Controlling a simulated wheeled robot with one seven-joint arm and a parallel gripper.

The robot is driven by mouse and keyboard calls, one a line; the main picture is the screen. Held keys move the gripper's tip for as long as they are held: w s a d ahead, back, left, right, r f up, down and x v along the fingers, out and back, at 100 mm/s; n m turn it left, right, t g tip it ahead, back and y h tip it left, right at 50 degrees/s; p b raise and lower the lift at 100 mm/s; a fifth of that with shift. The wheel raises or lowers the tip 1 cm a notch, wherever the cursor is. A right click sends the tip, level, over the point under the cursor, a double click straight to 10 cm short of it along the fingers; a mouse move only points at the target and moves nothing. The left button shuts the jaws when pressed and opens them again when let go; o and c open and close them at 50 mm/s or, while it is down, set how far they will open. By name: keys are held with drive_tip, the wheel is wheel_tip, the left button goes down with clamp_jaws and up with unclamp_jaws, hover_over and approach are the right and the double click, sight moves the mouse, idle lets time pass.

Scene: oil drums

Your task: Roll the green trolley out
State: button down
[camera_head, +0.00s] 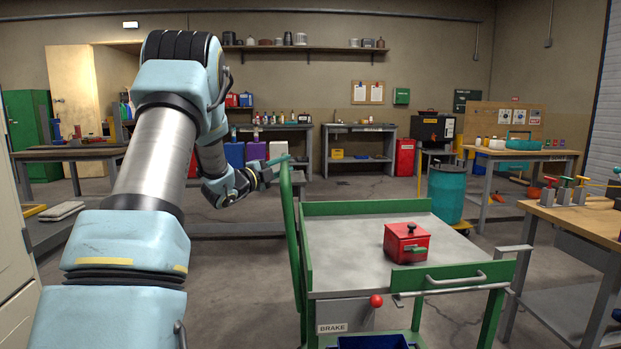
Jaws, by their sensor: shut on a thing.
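The green trolley (345,250) stands in front of me, with a grey top and green rims. Its tall green push handle (289,222) rises at the left end. My arm reaches forward on the left, and my gripper (283,165) is shut on the upper part of this handle. The fingers are small and partly hidden in the view. A red box (407,243) with a dark knob sits on the trolley top. A red-knobbed brake lever (376,301) stands at the near side, beside a "BRAKE" label (332,328). The trolley's wheels are not visible.
A teal drum (446,193) stands just behind the trolley, to the right. Benches and cabinets line the back wall. Open concrete floor (235,285) lies left of the trolley.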

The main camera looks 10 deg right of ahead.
drive_tip(key=w+a+b, duration=0.1)
drive_tip(key=a+b, duration=0.3)
drive_tip(key=a, duration=1)
drive_tip(key=shift+w+a, duration=0.2)
drive_tip(key=shift+w, duration=0.15)
drive_tip(key=c, duration=0.7)
unclamp_jaws()
drive_tip(key=shift+o, duration=0.2)
drive_tip(key=b+v, duration=0.1)
drive_tip(key=v, duration=0.9)
drive_tip(key=shift+s+a, duration=0.15)
drive_tip(key=shift+a, duration=0.2)
drive_tip(key=shift+f, duration=0.1)
